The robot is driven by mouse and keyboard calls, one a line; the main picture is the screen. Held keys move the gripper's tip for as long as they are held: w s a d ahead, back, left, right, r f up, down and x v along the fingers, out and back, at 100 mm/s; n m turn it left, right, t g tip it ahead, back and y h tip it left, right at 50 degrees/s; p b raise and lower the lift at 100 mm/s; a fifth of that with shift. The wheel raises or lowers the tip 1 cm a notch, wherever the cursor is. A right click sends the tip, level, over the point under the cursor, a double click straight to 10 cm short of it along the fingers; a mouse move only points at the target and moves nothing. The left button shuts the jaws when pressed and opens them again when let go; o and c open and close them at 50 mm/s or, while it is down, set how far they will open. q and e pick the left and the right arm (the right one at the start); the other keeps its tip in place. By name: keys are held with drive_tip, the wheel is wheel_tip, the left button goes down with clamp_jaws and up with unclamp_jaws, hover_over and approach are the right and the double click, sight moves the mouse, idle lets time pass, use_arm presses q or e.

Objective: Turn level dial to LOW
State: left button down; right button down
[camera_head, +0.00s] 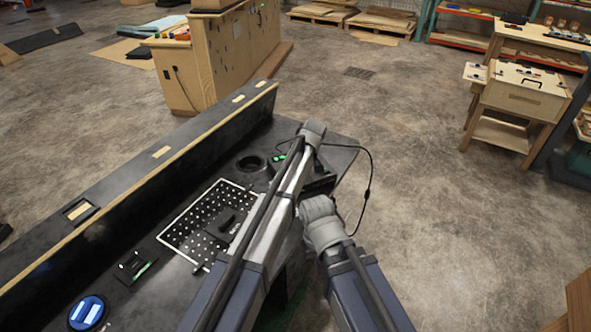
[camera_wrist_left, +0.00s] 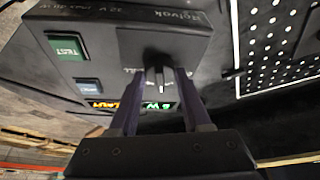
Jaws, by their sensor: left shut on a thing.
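In the left wrist view a dark console box (camera_wrist_left: 112,32) appears upside down. It bears a green TEST button (camera_wrist_left: 66,47), a blue button (camera_wrist_left: 89,87) and a lit display with orange and green letters (camera_wrist_left: 120,104). The black level dial (camera_wrist_left: 158,45) stands on its face. My left gripper (camera_wrist_left: 160,78) is shut on the dial, one finger on each side. Which mark the dial points to cannot be read. In the head view my arm hides most of the console and the left gripper. My right arm's grey joint shows there, but its gripper does not.
A black perforated plate with a white edge (camera_head: 176,238) lies on the dark bench (camera_head: 130,290), left of my arm. A round black socket (camera_head: 251,163), a small black device (camera_head: 133,266) and a blue round object (camera_head: 87,312) are there too. A black cable (camera_head: 369,180) loops at right.

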use_arm(q)
drive_tip(key=shift+d+n+g+y, duration=0.1)
drive_tip(key=shift+n+g+y, duration=0.25)
drive_tip(key=shift+n, duration=0.75)
drive_tip(key=shift+c, duration=1.8)
unclamp_jaws()
